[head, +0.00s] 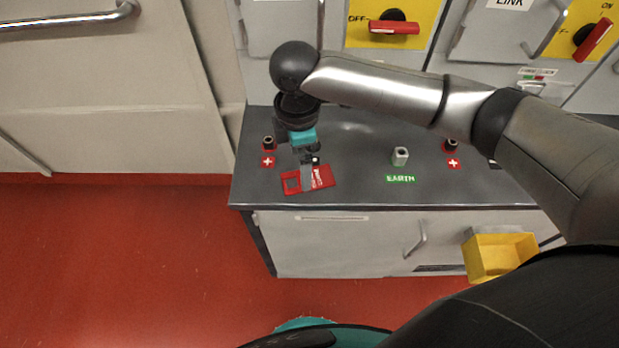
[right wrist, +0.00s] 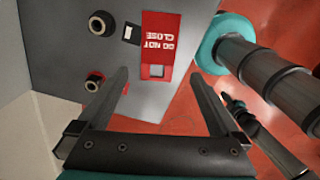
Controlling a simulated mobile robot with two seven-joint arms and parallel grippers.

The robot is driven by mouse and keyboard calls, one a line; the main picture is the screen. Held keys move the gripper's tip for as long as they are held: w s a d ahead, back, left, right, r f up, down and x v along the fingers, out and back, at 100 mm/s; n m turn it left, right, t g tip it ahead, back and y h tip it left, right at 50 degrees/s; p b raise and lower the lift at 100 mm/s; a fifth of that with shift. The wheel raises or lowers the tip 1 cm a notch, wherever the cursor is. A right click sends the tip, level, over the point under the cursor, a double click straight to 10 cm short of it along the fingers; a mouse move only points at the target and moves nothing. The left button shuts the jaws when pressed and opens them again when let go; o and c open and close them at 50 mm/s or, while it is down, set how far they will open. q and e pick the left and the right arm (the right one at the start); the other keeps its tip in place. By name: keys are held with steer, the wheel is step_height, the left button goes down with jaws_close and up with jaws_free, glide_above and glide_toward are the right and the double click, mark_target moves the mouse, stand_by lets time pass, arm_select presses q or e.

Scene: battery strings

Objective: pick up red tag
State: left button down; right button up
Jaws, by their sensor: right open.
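The red tag (head: 322,178) lies flat on the grey cabinet top near its front edge, left of the middle. It has a square cut-out at one end. In the right wrist view the tag (right wrist: 159,25) shows white "DO NOT CLOSE" lettering, upside down. My right gripper (head: 308,172) is above the tag, pointing down, and hides part of it in the head view. In the right wrist view the right gripper (right wrist: 159,78) has its fingers apart, with the tag's cut-out end between and beyond the tips. Nothing is held.
A black terminal post (head: 268,144) with a plus label stands left of the tag. A pale earth post (head: 400,155) and another terminal (head: 451,145) stand to the right. A yellow bin (head: 499,257) hangs on the cabinet front. Switch panels (head: 394,26) rise behind.

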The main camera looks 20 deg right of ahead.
steer(key=f, duration=0.3)
steer(key=f+b, duration=0.1)
steer(key=f, duration=0.1)
steer(key=shift+w+d+f, duration=0.15)
steer(key=shift+d, duration=0.2)
steer(key=c, duration=1.5)
step_height(320, 180, up, 20)
steer(key=p, duration=0.3)
